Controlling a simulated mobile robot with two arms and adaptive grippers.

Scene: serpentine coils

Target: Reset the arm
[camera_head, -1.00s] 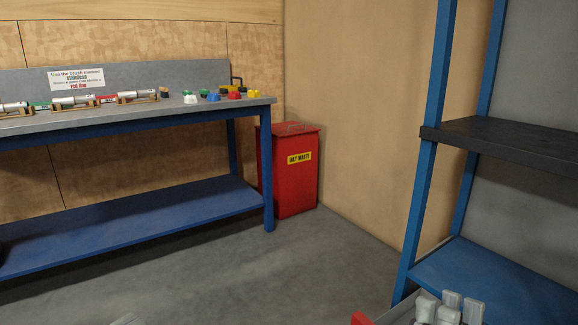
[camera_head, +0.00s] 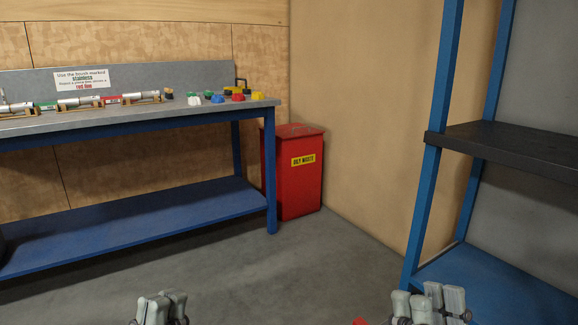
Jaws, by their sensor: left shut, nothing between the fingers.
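My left gripper (camera_head: 161,308) shows at the bottom edge, left of the middle, with its pale grey finger pads close together and nothing between them. My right gripper (camera_head: 429,304) shows at the bottom edge, right of the middle, in front of the blue shelf unit. Its pale finger pads stand upright, but I cannot tell whether they are open or shut. Both grippers are cut off by the lower edge of the picture, and the arms behind them are hidden.
A blue workbench (camera_head: 130,217) stands on the left, with pipe pieces (camera_head: 82,106) and coloured small items (camera_head: 217,98) on top. A red waste bin (camera_head: 298,185) stands beside it. A blue shelf unit (camera_head: 425,190) stands at right.

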